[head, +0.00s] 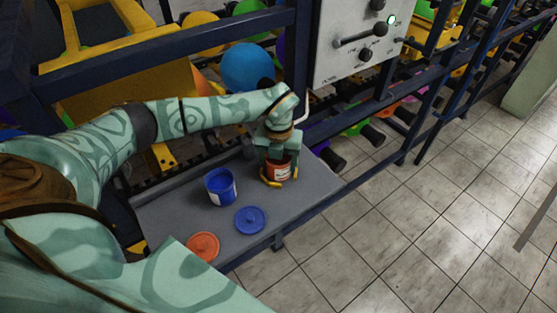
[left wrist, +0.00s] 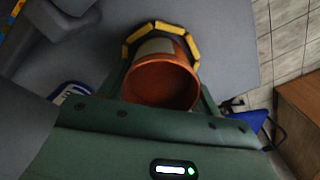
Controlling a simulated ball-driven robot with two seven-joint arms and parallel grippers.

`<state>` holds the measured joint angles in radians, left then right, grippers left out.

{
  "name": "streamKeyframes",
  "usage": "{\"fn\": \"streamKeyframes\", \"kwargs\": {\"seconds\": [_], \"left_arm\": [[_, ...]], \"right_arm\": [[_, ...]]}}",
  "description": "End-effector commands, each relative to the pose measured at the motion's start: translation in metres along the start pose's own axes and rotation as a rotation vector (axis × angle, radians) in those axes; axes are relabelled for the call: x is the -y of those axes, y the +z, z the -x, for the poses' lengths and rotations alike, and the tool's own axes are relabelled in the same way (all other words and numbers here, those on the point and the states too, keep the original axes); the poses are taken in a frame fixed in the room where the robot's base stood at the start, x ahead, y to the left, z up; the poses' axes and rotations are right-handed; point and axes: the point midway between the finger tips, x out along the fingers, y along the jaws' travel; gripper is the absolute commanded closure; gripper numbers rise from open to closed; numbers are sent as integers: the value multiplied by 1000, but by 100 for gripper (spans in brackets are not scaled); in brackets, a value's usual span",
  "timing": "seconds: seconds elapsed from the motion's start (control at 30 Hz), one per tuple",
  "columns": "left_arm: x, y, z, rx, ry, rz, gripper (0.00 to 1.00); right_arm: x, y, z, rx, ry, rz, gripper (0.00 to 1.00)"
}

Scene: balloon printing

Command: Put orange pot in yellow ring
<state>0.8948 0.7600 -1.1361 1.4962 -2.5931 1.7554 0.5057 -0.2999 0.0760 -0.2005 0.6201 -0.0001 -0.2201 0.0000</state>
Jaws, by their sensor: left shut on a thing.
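The orange pot (head: 281,173) has a pale label and stands roughly upright at the far right of the grey table. My left gripper (head: 280,180) is shut on it from above. In the left wrist view, the pot (left wrist: 160,82) shows its open, orange inside. Whether the pot touches the table is unclear. My right gripper is out of view.
On the grey table (head: 172,222) stand a blue pot (head: 220,186), a blue lid (head: 250,220) and an orange lid (head: 203,246). A dark blue rail frame (head: 190,42) and a control panel (head: 355,42) stand behind. Tiled floor lies to the right.

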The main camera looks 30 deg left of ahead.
Motion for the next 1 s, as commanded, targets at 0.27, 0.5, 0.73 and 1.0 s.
{"fn": "streamKeyframes", "kwargs": {"seconds": [0.27, 0.5, 0.73, 1.0], "left_arm": [[0, 0, -3, -1, 0, 0, 15], [0, 0, 0, 0, 0, 0, 15], [0, 2, 37, 6, -1, 0, 15], [0, 1, 97, 3, -1, 0, 15]], "right_arm": [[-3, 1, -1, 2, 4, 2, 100], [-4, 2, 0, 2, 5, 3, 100], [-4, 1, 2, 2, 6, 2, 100], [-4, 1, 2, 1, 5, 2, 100]]}}
